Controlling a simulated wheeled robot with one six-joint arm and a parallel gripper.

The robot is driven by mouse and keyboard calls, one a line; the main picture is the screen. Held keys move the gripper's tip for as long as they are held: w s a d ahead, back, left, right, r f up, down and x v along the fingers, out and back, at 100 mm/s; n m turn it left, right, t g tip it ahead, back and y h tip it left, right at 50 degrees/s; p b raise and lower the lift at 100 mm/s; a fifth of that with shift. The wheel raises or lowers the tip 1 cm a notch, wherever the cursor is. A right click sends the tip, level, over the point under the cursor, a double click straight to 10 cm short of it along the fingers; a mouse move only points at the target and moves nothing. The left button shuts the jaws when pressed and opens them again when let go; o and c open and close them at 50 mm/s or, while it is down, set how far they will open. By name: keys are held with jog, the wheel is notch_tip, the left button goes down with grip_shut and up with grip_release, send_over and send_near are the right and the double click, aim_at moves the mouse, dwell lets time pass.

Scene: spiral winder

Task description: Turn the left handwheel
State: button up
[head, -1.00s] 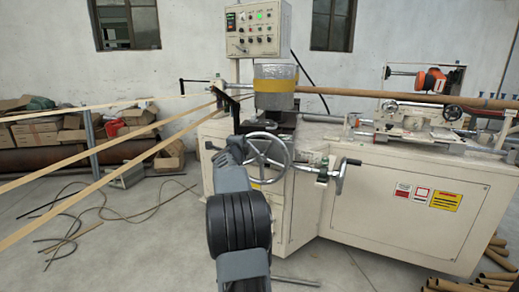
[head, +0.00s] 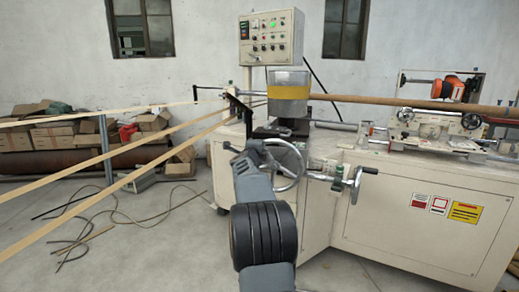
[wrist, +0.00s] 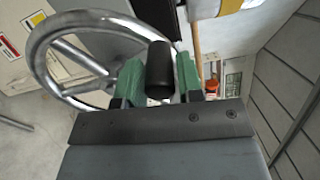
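The left handwheel (head: 291,181) is a metal spoked wheel on the front of the cream machine, partly hidden behind my arm. In the wrist view its silver rim and spokes (wrist: 101,18) fill the upper left. Its black cylindrical handle (wrist: 160,72) stands at the rim's right side, pointing toward the camera. My gripper (wrist: 160,85) has green fingers on both sides of this handle, close against it, and looks shut on it. In the head view my gripper (head: 250,155) is at the wheel's left side, its fingers hard to make out.
A second crank handwheel (head: 355,184) sticks out to the right. Tan strips (head: 110,185) stretch in from the left. Dark cables (head: 110,215) lie on the floor at left.

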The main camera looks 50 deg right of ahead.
jog(key=o, duration=0.3)
jog(key=v, duration=1.3)
jog(key=shift+s+a, duration=0.2)
jog(key=shift+a, duration=0.1)
